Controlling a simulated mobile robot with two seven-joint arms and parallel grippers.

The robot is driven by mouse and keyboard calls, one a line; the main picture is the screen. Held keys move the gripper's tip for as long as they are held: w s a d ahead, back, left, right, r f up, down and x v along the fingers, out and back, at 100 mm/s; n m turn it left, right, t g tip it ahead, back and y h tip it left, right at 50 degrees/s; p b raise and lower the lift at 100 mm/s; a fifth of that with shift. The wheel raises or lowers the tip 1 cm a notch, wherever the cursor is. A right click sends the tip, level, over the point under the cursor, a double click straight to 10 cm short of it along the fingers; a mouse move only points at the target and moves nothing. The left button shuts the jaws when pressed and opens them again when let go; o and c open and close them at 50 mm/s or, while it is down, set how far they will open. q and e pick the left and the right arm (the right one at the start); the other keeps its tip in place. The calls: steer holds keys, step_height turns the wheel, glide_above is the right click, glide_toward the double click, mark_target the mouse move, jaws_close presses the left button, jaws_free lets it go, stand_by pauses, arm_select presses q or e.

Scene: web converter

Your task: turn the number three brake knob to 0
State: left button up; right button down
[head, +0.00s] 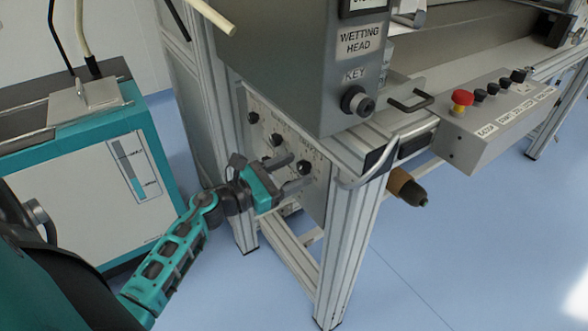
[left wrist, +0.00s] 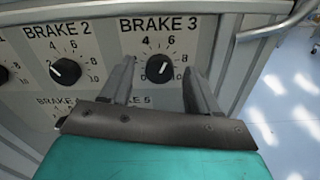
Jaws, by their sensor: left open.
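The brake 3 knob (left wrist: 160,69) is round and black, below its "BRAKE 3" label on a pale panel in the left wrist view. A small white mark shows on its face, too small to read its exact setting. In the head view the knob (head: 304,167) sits at the left gripper's fingertips (head: 302,170). My right gripper is not in view.
More dials below are partly hidden. The grey wetting head box (head: 300,70) overhangs the panel. A frame leg (head: 350,250) stands right of it, a teal-and-white cabinet (head: 90,200) left.

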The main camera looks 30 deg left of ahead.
arm_select(q)
steer(key=shift+w+d, duration=0.2)
steer(key=shift+w, duration=0.15)
steer(key=c, duration=1)
steer(key=shift+c, duration=0.2)
